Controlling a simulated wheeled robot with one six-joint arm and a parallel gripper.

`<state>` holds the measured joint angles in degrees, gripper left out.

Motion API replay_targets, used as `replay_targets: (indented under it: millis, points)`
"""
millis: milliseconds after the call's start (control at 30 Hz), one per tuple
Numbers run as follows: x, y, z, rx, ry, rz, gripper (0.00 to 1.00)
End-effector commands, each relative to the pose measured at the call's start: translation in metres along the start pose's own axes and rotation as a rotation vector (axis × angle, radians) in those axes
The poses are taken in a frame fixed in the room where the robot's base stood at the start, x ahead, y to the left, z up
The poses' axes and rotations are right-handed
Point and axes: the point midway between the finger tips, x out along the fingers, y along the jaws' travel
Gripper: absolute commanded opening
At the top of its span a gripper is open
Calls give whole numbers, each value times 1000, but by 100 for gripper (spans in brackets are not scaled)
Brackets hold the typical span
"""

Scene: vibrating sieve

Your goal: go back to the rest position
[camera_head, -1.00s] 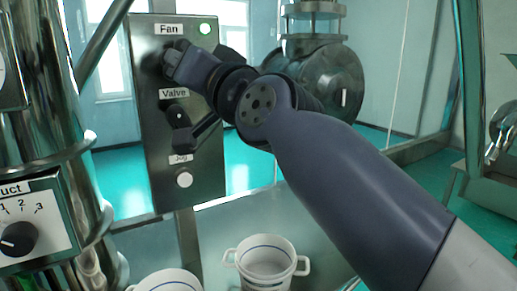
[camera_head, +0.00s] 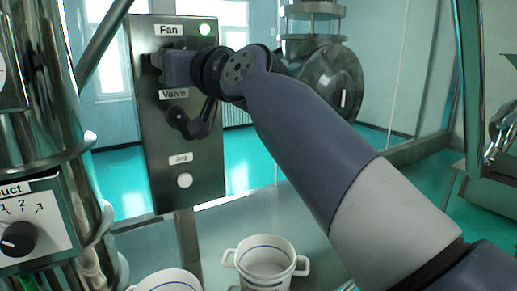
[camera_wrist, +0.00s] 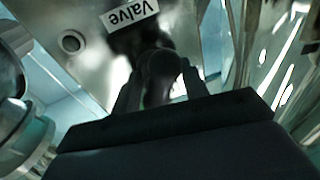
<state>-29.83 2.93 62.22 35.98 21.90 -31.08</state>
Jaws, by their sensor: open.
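My arm (camera_head: 300,130) reaches from the lower right to the upper part of the grey control panel (camera_head: 150,150), with its wrist in front of the area between the Fan and Valve labels. In the head view the valve knob (camera_head: 177,117) shows below the Valve label. The Fan control is largely hidden behind my wrist.
A white button (camera_head: 184,181) sits under the Jog label. Two white pots stand below, one (camera_head: 265,265) and another (camera_head: 168,284) cut by the frame. A steel column (camera_head: 40,120) with a dial (camera_head: 18,239) stands at left. Steel machinery (camera_head: 330,75) is behind my arm.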

Motion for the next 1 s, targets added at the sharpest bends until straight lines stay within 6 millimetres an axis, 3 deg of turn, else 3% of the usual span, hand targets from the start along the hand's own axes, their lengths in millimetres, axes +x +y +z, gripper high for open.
replay_targets:
  millis: [400, 1000]
  points:
    - [0, 0, -1, -257, -52, -29, 42]
    - [-3, 1, 0, -290, -59, -29, 42]
